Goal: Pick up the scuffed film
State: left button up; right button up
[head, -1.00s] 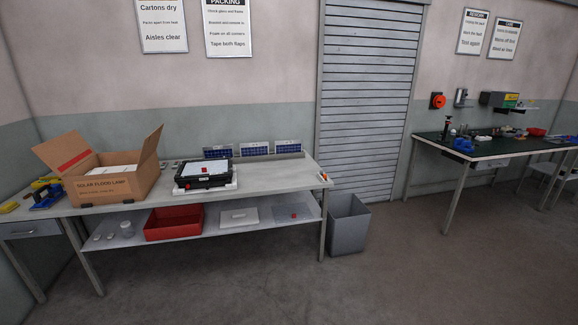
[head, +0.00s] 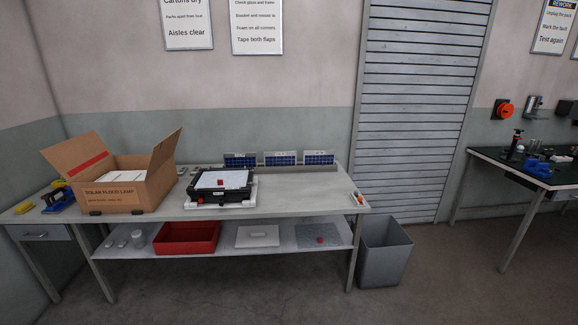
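A pale, film-like sheet (head: 235,178) with a red mark lies on top of the black floodlight housing (head: 211,197) on the packing table. A second thin, greyish, see-through sheet (head: 308,232), also with a red mark, lies on the lower shelf at the right. I cannot tell from here which sheet is scuffed. Neither of my grippers shows in the head view.
An open carton (head: 115,196) stands on the table (head: 300,197), left of the housing. A red tray (head: 187,250) and a white flat piece (head: 257,241) sit on the lower shelf. A grey bin (head: 384,265) stands at the table's right end. The front floor is clear.

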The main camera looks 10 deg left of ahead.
aim_at(230, 178)
jog(key=i+l+u, duration=0.15)
jog(key=i+u, duration=0.15)
jog(key=i+l+u, duration=0.3)
jog(key=i, duration=0.25)
